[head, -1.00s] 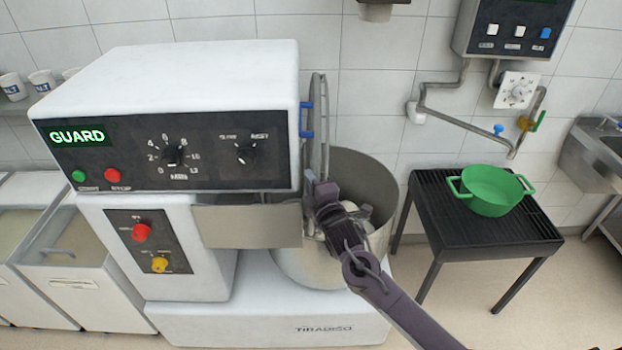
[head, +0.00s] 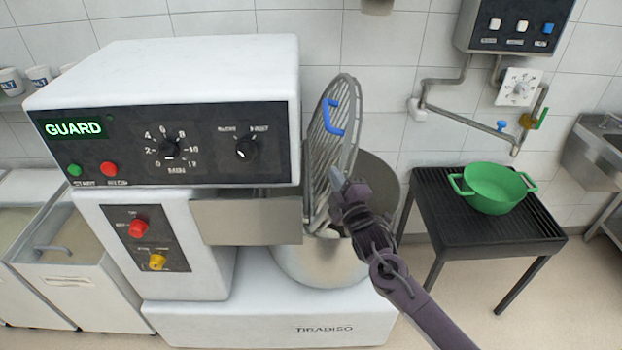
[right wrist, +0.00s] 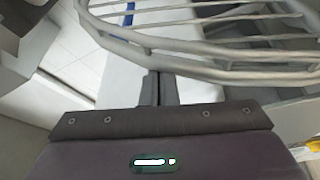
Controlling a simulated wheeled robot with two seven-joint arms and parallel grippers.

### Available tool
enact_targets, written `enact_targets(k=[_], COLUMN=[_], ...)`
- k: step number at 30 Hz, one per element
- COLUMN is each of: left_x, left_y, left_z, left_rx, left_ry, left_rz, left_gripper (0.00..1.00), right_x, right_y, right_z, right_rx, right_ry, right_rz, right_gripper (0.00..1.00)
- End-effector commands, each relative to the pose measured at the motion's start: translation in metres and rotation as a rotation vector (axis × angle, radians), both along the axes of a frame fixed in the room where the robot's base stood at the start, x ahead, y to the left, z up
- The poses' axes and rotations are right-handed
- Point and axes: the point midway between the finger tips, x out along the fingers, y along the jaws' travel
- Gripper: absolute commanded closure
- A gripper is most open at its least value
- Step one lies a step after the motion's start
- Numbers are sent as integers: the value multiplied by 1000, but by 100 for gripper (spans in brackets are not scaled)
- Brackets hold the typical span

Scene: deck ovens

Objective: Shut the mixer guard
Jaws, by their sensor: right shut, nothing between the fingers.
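The mixer guard (head: 338,140), a round wire grid with a blue handle (head: 331,116), stands raised and tilted over the steel bowl (head: 325,262) of the white mixer (head: 180,70). The left gripper is not in view.
A green pot (head: 493,188) sits on a black slatted stand (head: 430,205) to the right. A control box with pipes (head: 515,30) hangs on the wall above it. White bins (head: 75,260) stand left of the mixer.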

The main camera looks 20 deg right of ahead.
Motion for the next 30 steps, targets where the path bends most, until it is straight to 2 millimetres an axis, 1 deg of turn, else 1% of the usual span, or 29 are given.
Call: enact_targets(k=[1,3,8,15,22,30], left_x=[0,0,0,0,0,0], left_y=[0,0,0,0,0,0], left_z=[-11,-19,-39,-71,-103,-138], left_rx=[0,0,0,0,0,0], left_ry=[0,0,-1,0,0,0], left_rz=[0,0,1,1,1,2], left_gripper=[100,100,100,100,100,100], right_x=[-3,-6,-14,-23,-30,-35], right_y=[-12,-24,-50,-82,-107,-123], right_z=[-12,-18,-35,-68,-105,-150], right_rx=[39,104,251,473,684,917], right_ry=[-9,-27,-70,-133,-194,-261], right_rz=[-9,-8,-7,-7,-6,-4], right_gripper=[100,100,100,100,100,100])
